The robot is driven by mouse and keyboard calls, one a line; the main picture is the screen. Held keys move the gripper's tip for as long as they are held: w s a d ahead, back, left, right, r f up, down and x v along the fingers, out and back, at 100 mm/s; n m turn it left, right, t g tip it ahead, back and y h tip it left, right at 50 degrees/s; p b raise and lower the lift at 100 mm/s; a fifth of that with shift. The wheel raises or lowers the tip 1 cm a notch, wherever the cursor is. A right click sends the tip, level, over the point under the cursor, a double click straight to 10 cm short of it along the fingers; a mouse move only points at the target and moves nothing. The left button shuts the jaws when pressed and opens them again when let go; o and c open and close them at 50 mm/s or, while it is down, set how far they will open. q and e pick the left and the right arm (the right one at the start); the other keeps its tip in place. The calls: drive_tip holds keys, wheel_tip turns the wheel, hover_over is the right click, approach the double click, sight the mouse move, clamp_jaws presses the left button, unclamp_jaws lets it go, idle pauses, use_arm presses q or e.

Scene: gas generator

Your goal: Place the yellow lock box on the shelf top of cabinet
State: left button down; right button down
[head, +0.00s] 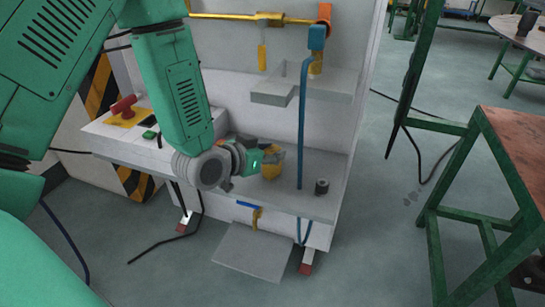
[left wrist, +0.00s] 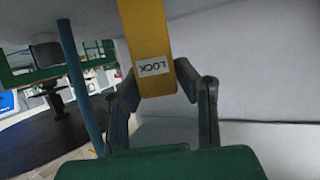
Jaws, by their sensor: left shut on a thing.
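The yellow lock box (head: 271,168) is at my left gripper (head: 268,157), just over the wide lower shelf (head: 318,205) of the grey cabinet. I cannot tell whether it touches that shelf. In the left wrist view the yellow lock box (left wrist: 150,45) has a white LOCK label and sits between the two fingers of my left gripper (left wrist: 160,92), which is shut on it. Its far end is out of the frame. A smaller grey upper shelf (head: 320,82) sticks out from the cabinet panel above. My right gripper is not in view.
A blue vertical pipe (head: 302,130) stands right of the gripper, with a small dark cylinder (head: 322,187) beside it on the shelf. A yellow pipe (head: 225,16) crosses the panel. A red-handled switch (head: 123,106) is at left. A green-framed table (head: 515,150) stands at right.

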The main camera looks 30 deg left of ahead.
use_arm(q)
drive_tip(key=c, duration=1.2)
unclamp_jaws()
drive_tip(key=p+v, duration=1)
drive_tip(key=v, duration=0.2)
drive_tip(key=s+d+f+g, duration=0.1)
drive_tip(key=s+f+g, duration=0.3)
drive_tip(key=s+f, duration=0.2)
drive_tip(key=s+d+f+n+g+y, duration=0.1)
drive_tip(key=s+d+f+g, duration=0.1)
drive_tip(key=s+f+g, duration=0.2)
drive_tip(key=s+d+f+g+y, duration=0.1)
drive_tip(key=s+f+g, duration=0.3)
drive_tip(key=s+f, duration=0.4)
drive_tip(key=shift+s+d+g, duration=0.3)
drive_tip(key=shift+s+d, duration=0.1)
drive_tip(key=shift+s, duration=0.4)
